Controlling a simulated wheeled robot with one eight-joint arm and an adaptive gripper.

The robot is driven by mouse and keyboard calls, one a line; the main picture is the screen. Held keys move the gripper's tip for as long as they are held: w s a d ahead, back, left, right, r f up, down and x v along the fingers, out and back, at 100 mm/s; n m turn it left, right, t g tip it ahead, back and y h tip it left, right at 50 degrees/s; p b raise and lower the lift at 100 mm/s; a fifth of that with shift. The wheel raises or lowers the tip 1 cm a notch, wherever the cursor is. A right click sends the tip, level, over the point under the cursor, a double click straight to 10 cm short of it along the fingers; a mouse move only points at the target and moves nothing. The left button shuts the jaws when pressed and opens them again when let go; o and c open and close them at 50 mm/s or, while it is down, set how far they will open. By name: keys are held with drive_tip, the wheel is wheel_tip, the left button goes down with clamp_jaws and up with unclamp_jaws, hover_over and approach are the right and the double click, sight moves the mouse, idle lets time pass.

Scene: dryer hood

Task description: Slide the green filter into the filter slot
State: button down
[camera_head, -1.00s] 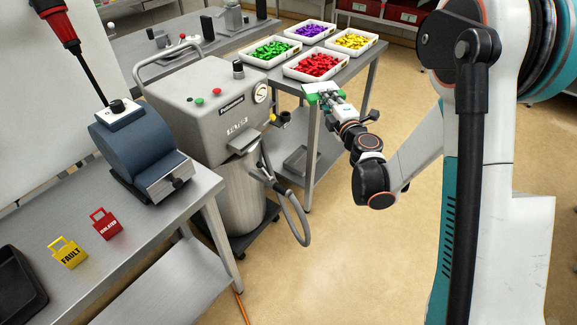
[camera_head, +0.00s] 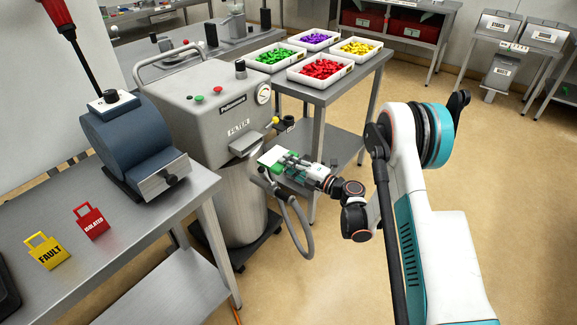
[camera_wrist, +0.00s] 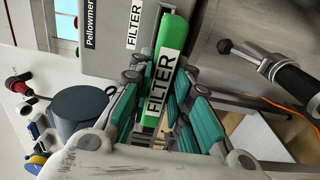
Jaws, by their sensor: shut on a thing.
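The green filter (camera_wrist: 164,74), with a white FILTER label, is held between the teal finger pads of my gripper (camera_wrist: 163,112) in the wrist view. In the head view the filter (camera_head: 270,156) shows as a green and white end beyond my gripper (camera_head: 290,163). My gripper is shut on it, just in front of and to the right of the grey Pellowmer machine (camera_head: 203,98). The FILTER marking (camera_head: 239,128) is on the machine's front, above a small ledge (camera_head: 246,144). The slot opening itself cannot be made out.
A grey hose (camera_head: 300,222) loops below my gripper. A black knob (camera_head: 289,121) juts from the machine's right side. Trays of coloured pieces (camera_head: 322,70) stand on the table behind. A steel bench (camera_head: 150,222) with yellow and red tags is at left.

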sight(275, 156)
idle(0.3)
drive_tip(key=shift+x, duration=2.85)
drive_tip(key=x, duration=0.7)
idle(1.9)
drive_tip(key=c, duration=1.4)
unclamp_jaws()
drive_tip(key=v, duration=1.2)
